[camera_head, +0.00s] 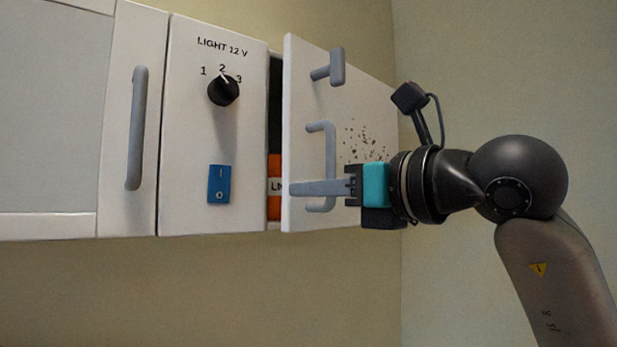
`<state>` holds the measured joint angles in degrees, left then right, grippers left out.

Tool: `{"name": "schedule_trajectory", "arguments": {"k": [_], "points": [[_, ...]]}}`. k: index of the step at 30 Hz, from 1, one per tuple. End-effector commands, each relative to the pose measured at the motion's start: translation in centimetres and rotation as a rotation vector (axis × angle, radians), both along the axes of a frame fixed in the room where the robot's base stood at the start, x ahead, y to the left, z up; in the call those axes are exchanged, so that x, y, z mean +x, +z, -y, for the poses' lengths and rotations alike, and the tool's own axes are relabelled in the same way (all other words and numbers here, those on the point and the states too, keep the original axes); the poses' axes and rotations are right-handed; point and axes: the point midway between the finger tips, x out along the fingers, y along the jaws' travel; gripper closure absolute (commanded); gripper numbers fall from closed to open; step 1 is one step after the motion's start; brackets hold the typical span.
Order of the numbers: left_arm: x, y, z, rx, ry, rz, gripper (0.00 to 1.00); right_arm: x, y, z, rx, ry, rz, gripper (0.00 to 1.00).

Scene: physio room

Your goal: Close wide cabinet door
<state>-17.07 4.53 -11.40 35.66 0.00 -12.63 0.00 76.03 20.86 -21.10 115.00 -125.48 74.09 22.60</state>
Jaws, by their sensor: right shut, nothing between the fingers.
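A white cabinet door (306,90) at the right of the wall cabinet stands partly open, leaving a dark gap on its left side. It bears a grey bar handle (331,140), a grey hook-like knob (336,67) above it and a patch of dark specks. My right gripper (293,189) comes in from the right and points left across the door front. Its fingers are shut and empty, overlapping the lower part of the handle. I cannot tell whether they touch the door or handle. My left gripper is not in view.
An orange object (274,187) with partly hidden lettering shows in the gap. To the left are a panel with a black dial (223,90) and blue switch (219,184), and another door with a grey handle (137,128). The space below the cabinet is clear wall.

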Motion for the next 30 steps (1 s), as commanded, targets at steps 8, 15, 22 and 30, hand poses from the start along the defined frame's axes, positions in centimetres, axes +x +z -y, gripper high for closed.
{"name": "schedule_trajectory", "arguments": {"k": [8, 15, 22, 30], "points": [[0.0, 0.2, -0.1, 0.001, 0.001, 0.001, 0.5, 0.4, 0.0, -0.4, 0.001, 0.0, 0.001, 1.0], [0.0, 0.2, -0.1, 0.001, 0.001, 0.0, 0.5, 0.6, -0.1, -0.6, 0.001, 0.0, -0.001, 1.0], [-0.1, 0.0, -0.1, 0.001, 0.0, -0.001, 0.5, 2.1, 0.0, -2.5, 0.0, 0.001, 0.0, 1.0], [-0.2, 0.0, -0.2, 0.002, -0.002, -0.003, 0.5, 2.2, 0.0, -2.5, 0.001, 0.0, 0.002, 1.0]]}}
